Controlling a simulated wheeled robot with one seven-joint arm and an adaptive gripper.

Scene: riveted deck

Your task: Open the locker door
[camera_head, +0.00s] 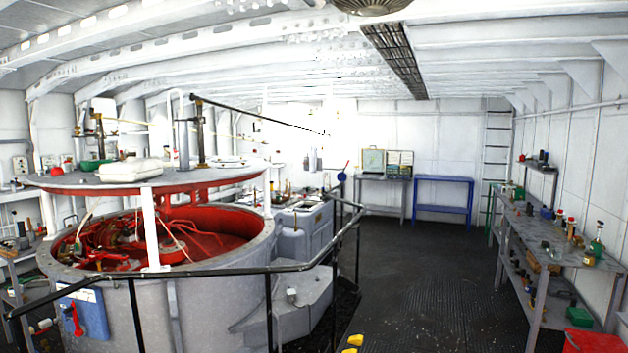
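I see no locker door that I can make out for certain. A pale green box-like case (373,162) stands on a table at the back wall, with a second case (400,163) beside it. They are too small to tell whether either has a door or a handle. My gripper is not in view.
A black railing (300,266) curves around a large grey drum (205,310) with a red interior at left. A long workbench (540,240) with tools lines the right wall. A blue table (443,182) stands at the back. Dark floor (430,275) between is clear.

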